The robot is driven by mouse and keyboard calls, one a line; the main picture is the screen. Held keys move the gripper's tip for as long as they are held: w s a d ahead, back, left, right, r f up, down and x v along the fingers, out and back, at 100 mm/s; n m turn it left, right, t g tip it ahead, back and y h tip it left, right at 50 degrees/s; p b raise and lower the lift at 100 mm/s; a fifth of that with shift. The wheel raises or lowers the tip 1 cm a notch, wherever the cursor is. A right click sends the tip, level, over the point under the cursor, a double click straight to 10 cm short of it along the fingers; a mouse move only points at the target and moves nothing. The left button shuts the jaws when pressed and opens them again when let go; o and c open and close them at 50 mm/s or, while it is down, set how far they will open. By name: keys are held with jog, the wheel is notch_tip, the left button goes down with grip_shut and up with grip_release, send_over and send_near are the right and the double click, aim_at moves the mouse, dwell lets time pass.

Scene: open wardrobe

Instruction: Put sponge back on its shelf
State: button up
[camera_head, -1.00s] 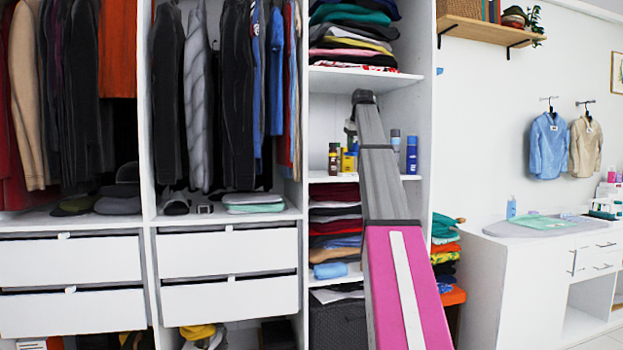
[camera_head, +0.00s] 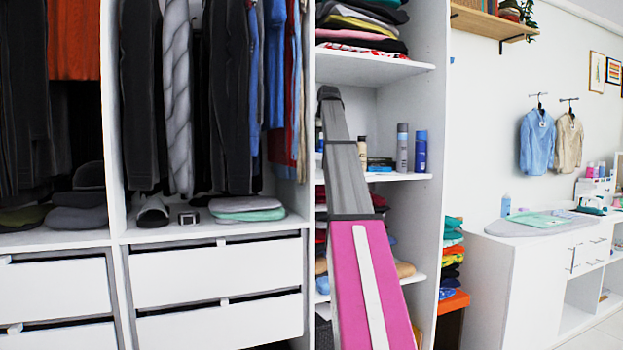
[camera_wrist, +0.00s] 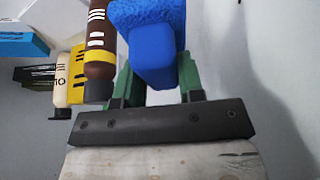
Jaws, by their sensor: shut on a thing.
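In the wrist view my gripper (camera_wrist: 157,80) has its green fingers on either side of a blue sponge (camera_wrist: 152,50), which it holds. The sponge has a rough upper part and a smoother block nearer the gripper. It covers the fingertips. A brown bottle with a yellow band (camera_wrist: 98,50) stands close to the left of the sponge. In the head view my grey and pink arm rises in front of the wardrobe's shelf column. My gripper and the sponge cannot be made out there. The middle shelf (camera_head: 400,177) is partly hidden by my arm.
In the head view, spray cans (camera_head: 421,150) stand right of my arm on the middle shelf. Folded clothes (camera_head: 365,30) lie above. A white side wall (camera_head: 430,230) bounds the column on the right. In the wrist view a yellow container (camera_wrist: 73,75) stands beyond the bottle.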

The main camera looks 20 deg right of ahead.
jog(key=shift+w+a+f, duration=0.15)
jog(key=shift+w, duration=0.15)
notch_tip(320, 180, down, 10)
jog(key=shift+r, duration=0.1)
jog(key=o, duration=1)
jog(key=v, duration=1.2)
jog(key=shift+s, duration=0.1)
